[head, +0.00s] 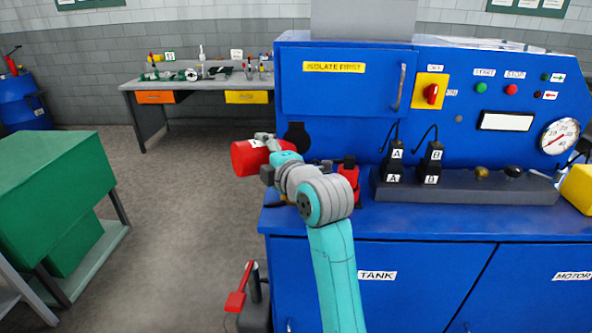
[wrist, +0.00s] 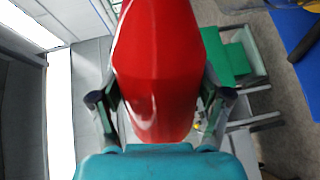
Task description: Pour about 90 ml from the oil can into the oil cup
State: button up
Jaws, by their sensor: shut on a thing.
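The red can (head: 249,158), which I take to be the oil can, is held by my gripper (head: 276,160), left of the blue machine's front corner. It looks tipped well over on its side, with a small grey part near its upper edge. In the wrist view the red can (wrist: 156,70) fills the space between the fingers of my gripper (wrist: 160,98), which are shut on it. I cannot make out the oil cup for certain. A dark round part (head: 297,136) shows on the machine just behind the can. No stream of oil shows.
A red and black object (head: 348,172) stands on the blue machine's ledge (head: 480,224), partly behind my arm. Black plugs marked A and B (head: 431,162) stand further right. A green cabinet (head: 60,190) is at left. A workbench (head: 205,84) stands at the back. Floor between is clear.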

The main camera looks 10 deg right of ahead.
jog(key=shift+d+r+m, duration=0.1)
jog(key=shift+r+m, duration=0.1)
jog(key=shift+m, duration=0.2)
dwell(0.8)
